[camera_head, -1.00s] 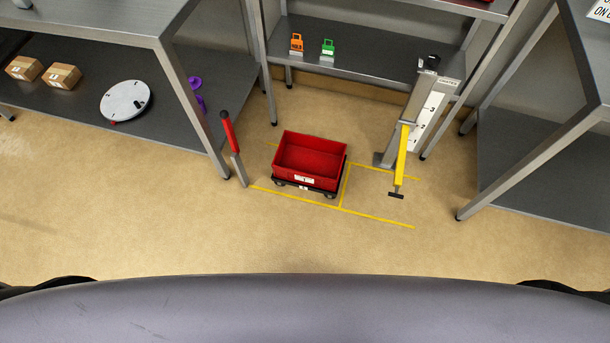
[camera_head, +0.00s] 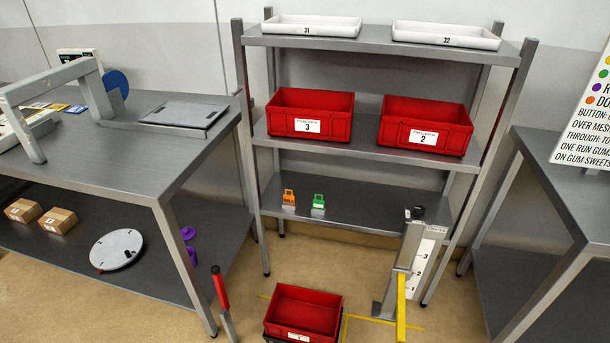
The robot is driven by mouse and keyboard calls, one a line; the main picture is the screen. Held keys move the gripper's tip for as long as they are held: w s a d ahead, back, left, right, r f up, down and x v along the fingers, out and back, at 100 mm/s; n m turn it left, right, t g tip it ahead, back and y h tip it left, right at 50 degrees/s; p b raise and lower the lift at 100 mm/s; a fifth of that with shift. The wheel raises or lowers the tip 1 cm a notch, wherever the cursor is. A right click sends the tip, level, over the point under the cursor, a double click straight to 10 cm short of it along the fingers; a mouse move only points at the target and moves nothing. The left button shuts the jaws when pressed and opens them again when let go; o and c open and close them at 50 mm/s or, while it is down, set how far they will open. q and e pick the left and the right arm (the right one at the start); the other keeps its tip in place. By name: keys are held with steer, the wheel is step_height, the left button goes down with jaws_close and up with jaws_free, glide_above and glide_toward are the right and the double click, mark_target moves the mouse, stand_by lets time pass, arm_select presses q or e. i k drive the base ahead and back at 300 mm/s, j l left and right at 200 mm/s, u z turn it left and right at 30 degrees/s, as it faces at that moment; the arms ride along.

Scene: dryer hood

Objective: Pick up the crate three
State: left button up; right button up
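Crate three is a red crate (camera_head: 310,113) with a white label reading 3. It stands on the left of the rack's second shelf from the top, upright, and looks empty. A similar red crate labelled 2 (camera_head: 427,125) stands to its right with a gap between them. A third red crate (camera_head: 304,311) sits on a low dolly on the floor in front of the rack, its label too small to read surely. Neither of my grippers shows in the head view.
White trays 31 (camera_head: 311,26) and 32 (camera_head: 445,35) lie on the rack's top shelf. Orange (camera_head: 289,197) and green (camera_head: 318,204) items stand on the lower shelf. A post with a yellow bar (camera_head: 402,290) stands at the rack's front right. Steel tables flank both sides.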

mark_target(295, 112)
steer(key=i+l, duration=0.1)
steer(key=l, duration=0.35)
steer(key=i+l, duration=0.1)
steer(key=l, duration=0.3)
steer(key=i+l+u, duration=0.1)
steer(key=l, duration=0.35)
steer(key=i+l, duration=0.1)
steer(key=l, duration=0.35)
steer(key=u, duration=1.4)
steer(key=l, duration=0.1)
